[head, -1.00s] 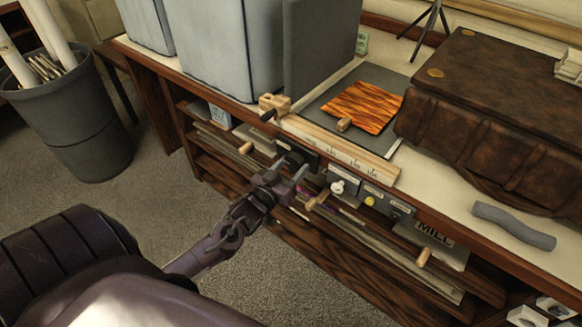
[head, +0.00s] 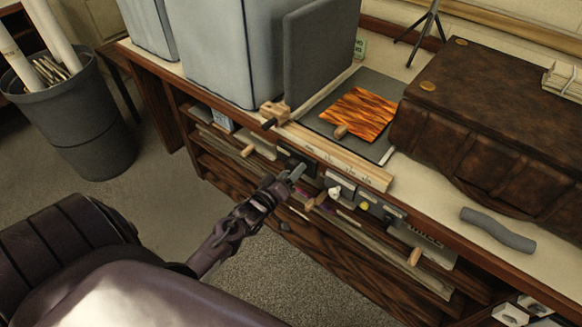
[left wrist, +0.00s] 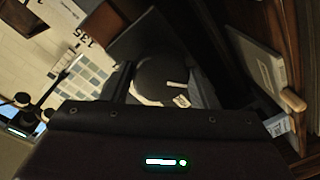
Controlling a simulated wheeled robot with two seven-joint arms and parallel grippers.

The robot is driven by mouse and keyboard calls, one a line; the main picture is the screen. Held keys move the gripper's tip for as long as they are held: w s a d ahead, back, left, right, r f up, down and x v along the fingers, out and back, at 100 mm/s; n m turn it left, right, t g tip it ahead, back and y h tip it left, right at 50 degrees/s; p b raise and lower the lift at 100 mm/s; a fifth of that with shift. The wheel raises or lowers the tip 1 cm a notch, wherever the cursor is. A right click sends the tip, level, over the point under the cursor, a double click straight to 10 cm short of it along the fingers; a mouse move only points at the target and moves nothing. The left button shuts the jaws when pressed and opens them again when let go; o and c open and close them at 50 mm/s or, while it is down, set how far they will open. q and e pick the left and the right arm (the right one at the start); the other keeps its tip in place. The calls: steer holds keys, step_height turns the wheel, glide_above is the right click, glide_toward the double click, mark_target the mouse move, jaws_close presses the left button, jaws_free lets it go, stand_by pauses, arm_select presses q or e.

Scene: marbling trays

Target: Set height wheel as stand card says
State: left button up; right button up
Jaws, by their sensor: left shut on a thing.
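My left gripper (head: 294,174) is at the front edge of the bench, by a dark control panel (head: 287,152). In the left wrist view a dark round wheel (left wrist: 153,76) sits between the fingers, and the gripper is shut on it. A pale tag with small, unreadable marks lies by the wheel. In the head view the gripper mostly hides the wheel. A small green card (head: 359,47) stands at the back of the bench beside the grey upright panel; its writing is too small to read. My right gripper is not in view.
A wooden bar with marks (head: 335,155) runs along the bench edge, near an orange patterned sheet (head: 357,113). White and yellow knobs (head: 364,206) are right of the gripper. A brown leather case (head: 480,110) fills the right. A grey bin (head: 80,120) stands left.

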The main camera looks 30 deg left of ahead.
arm_select(q)
steer(key=n+p, duration=0.1)
steer(key=n, duration=0.1)
steer(key=n+p, duration=0.1)
steer(key=n, duration=0.1)
steer(key=n+p, duration=0.2)
steer(key=shift+r+h, duration=0.25)
steer(key=shift+h, duration=0.05)
steer(key=n+p, duration=0.1)
steer(key=n, duration=0.2)
steer(key=shift+a+p, duration=0.1)
steer(key=shift+p, duration=0.3)
steer(key=shift+f+n+p, duration=0.1)
steer(key=shift+n+p, duration=0.4)
steer(key=shift+n, duration=0.7)
steer(key=o, duration=1)
steer(key=shift+c, duration=0.2)
steer(key=s, duration=0.7)
steer(key=shift+s+a+r, duration=0.25)
steer(key=shift+s+a, duration=0.1)
steer(key=shift+a, duration=0.05)
